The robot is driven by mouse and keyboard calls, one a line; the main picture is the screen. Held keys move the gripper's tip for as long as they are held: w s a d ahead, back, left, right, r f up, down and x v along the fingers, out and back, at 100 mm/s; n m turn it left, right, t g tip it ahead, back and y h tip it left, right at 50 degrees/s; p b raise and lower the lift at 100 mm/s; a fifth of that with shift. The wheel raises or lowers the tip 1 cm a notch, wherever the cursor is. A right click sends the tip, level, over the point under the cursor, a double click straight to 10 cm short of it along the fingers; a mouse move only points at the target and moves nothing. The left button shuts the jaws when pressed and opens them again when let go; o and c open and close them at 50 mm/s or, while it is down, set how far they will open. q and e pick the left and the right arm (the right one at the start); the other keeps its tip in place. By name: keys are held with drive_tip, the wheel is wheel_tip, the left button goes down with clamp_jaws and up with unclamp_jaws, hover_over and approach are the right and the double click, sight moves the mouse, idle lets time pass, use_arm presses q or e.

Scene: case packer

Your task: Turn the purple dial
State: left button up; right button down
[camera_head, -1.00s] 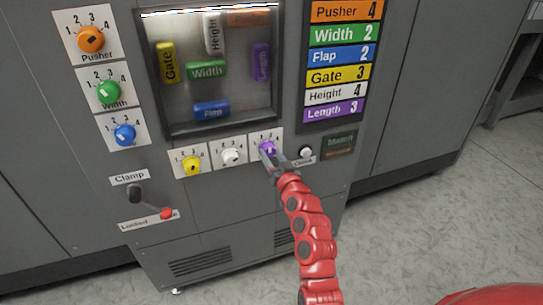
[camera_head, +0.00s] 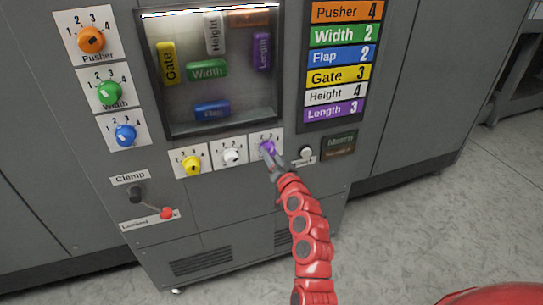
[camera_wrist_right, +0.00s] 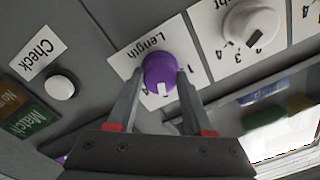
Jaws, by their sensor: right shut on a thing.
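The purple dial (camera_head: 268,147) is at the right end of the lower dial row on the grey machine. My right gripper (camera_head: 272,154) reaches up to it from below. In the right wrist view, the purple dial (camera_wrist_right: 158,72) sits between the two fingers of my right gripper (camera_wrist_right: 160,80), which are shut on its sides. Its white mark points down in that view, toward the gripper; the number it meets is partly hidden. The label "Length" is beside it. The list panel (camera_head: 337,62) reads Length 3. My left gripper is not in view.
A white dial (camera_head: 232,157) and a yellow dial (camera_head: 191,165) are left of the purple one. A Check button (camera_head: 306,152) is close on its right. A red-tipped clamp lever (camera_head: 150,203) is lower left. Coloured blocks, one a purple Length block (camera_head: 262,52), show behind the window.

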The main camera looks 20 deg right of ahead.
drive_tip(key=shift+r, duration=0.1)
drive_tip(key=shift+c, duration=1.5)
unclamp_jaws()
drive_tip(key=shift+s, duration=0.1)
drive_tip(key=s+d+b, duration=0.1)
drive_tip(key=s, duration=1.6)
drive_tip(key=shift+f, duration=0.25)
